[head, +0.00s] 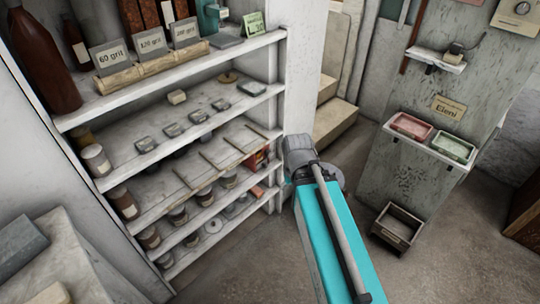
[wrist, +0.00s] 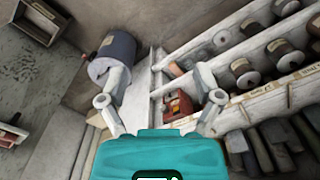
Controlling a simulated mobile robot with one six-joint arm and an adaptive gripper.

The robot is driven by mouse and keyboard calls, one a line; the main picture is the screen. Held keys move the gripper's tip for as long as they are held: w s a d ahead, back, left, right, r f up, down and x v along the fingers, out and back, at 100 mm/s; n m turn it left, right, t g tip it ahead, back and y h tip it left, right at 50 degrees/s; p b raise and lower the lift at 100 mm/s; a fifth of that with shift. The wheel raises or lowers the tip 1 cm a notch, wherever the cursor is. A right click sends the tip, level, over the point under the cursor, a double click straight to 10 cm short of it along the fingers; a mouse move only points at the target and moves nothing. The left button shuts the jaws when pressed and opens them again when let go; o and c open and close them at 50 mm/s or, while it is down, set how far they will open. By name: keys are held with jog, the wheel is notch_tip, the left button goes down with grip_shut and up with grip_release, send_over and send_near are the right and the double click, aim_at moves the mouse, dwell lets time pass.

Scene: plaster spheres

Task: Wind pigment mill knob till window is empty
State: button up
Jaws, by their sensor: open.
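A small red box-like thing (wrist: 178,106) with dark parts sits at the shelf end in the wrist view, between my fingers in the picture. It also shows in the head view (head: 259,158), just left of my arm. It may be the pigment mill; its knob and window are too small to make out. My gripper (wrist: 160,84) is open, its two fingers spread wide with nothing between them. No contact with the red thing is visible. In the head view my teal arm hides most of the gripper.
White shelves (head: 222,98) hold jars, bottles and blocks. A grey cylinder (wrist: 112,52) appears behind my left finger. An open box (head: 397,228) lies on the floor at right, below a wall ledge with a pink tray (head: 412,125) and a green tray (head: 453,147).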

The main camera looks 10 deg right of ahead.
jog(key=w+a+f+n+t+y+b, duration=0.2)
jog(key=w+a+f+n+y+b, duration=0.15)
jog(key=w+f+b, duration=0.7)
jog(key=n+t+y+b, duration=0.3)
jog(key=t+y+b, duration=0.65)
jog(key=b, duration=2.55)
send_near(271, 155)
jog(key=s+t+h, duration=0.2)
jog(key=s+t, duration=0.1)
jog(key=s, duration=0.1)
jog(key=shift+d+m, duration=0.25)
jog(key=shift+d, duration=0.05)
jog(key=shift+w+a, duration=0.1)
jog(key=shift+w, duration=0.05)
jog(key=x, duration=1.3)
jog(key=shift+w+a+f, duration=0.15)
jog(key=shift+a, duration=0.1)
jog(key=shift+g, duration=0.25)
jog(key=c, duration=1.1)
